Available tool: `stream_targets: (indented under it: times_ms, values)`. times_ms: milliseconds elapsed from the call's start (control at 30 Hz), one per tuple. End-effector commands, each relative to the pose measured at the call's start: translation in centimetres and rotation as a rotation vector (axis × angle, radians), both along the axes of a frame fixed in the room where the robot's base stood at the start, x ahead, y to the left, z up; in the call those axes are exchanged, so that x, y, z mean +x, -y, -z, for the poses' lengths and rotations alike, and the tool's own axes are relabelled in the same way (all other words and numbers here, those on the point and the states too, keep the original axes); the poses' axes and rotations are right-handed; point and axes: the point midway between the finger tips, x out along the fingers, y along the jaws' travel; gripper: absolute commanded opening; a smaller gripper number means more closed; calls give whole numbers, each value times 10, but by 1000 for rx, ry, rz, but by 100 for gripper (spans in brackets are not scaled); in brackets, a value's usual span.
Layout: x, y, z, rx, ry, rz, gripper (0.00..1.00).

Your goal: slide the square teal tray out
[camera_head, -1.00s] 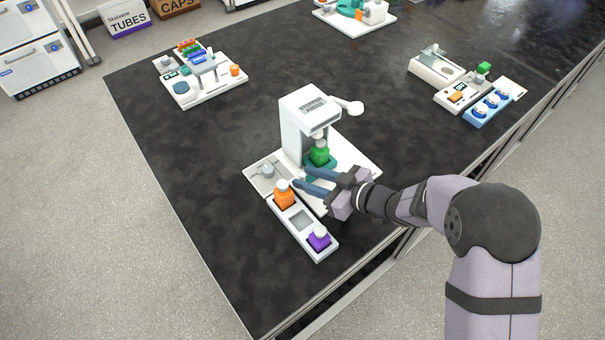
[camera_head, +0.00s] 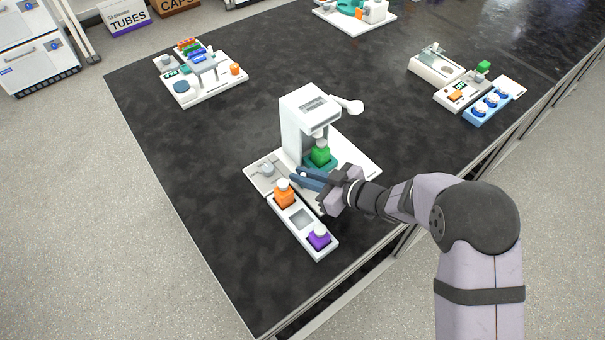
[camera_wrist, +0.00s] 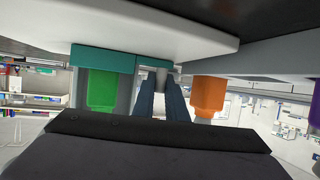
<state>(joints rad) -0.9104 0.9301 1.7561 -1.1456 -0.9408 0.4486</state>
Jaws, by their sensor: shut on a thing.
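The square teal tray (camera_head: 331,163) sits under the head of a white machine (camera_head: 303,112), low on its base. A green bottle (camera_head: 320,154) with a pale cap stands in it. In the wrist view, which looks upside down, the teal tray (camera_wrist: 103,59) and the green bottle (camera_wrist: 102,90) are at left. My gripper (camera_head: 296,174) reaches in from the right at the tray's near side.
A white rack (camera_head: 301,219) in front holds an orange bottle (camera_head: 284,194) and a purple bottle (camera_head: 318,237), with an empty square slot between them. A grey knob (camera_head: 266,169) is left of the fingers. Dark tabletop is clear to the left. Other stations stand farther back.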

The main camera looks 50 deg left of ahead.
Motion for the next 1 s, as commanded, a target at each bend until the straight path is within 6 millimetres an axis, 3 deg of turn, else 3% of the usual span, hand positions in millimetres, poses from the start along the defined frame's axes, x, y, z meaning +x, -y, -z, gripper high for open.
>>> stream_targets:
  times_ms: [533,967,1000]
  values:
    - [2,76,0,-3,0,4,0]
    - [0,87,1,-3,-1,2,0]
    - [0,87,1,-4,0,2,14]
